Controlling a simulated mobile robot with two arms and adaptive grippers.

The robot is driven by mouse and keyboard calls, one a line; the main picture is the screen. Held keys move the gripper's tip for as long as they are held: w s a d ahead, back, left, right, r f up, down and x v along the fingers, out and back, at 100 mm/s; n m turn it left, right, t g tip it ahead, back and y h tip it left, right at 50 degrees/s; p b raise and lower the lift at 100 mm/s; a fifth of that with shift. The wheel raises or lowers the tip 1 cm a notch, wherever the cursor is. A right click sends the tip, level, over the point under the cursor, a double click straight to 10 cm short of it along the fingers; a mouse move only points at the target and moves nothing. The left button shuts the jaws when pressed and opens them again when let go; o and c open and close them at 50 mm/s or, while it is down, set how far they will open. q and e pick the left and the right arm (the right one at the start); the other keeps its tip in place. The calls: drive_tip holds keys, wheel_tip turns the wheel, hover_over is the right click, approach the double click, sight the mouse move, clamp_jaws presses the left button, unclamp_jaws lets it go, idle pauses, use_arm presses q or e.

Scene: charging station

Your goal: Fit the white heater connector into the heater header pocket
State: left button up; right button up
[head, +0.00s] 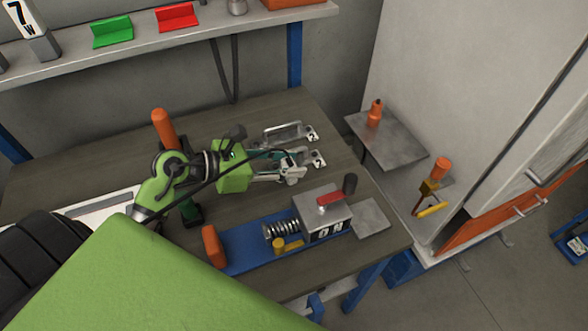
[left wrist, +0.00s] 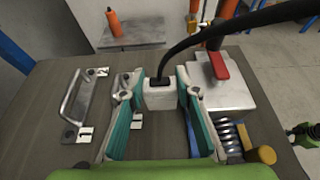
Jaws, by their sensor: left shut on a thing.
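My left gripper (head: 290,168) (left wrist: 155,98) is shut on the white heater connector (left wrist: 160,97), a small white block with a black cable rising from its top. In the left wrist view the block stands upright between the fingertips, above or near the dark table; I cannot tell if it touches anything. In the head view the fingers largely hide it. I cannot make out the heater header pocket for certain. A small green and dark part at the right edge of the left wrist view (left wrist: 305,134) may be my right arm; its fingers are not clear.
An orange bottle (head: 375,113) stands on a side shelf.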

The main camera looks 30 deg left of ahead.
use_arm(q)
drive_tip(key=w+f, duration=0.2)
drive_tip(key=f, duration=0.1)
drive_tip(key=shift+w+a+f, duration=0.1)
drive_tip(key=shift+w+f, duration=0.05)
drive_tip(key=shift+w, duration=0.25)
wheel_tip(320, 180, down, 3)
drive_tip(key=shift+w+p, duration=0.15)
drive_tip(key=shift+p, duration=0.35)
drive_tip(key=shift+f, duration=0.25)
drive_tip(key=shift+f+b, duration=0.2)
drive_tip(key=shift+b, duration=0.1)
drive_tip(key=o, duration=1)
drive_tip(key=shift+r, duration=0.1)
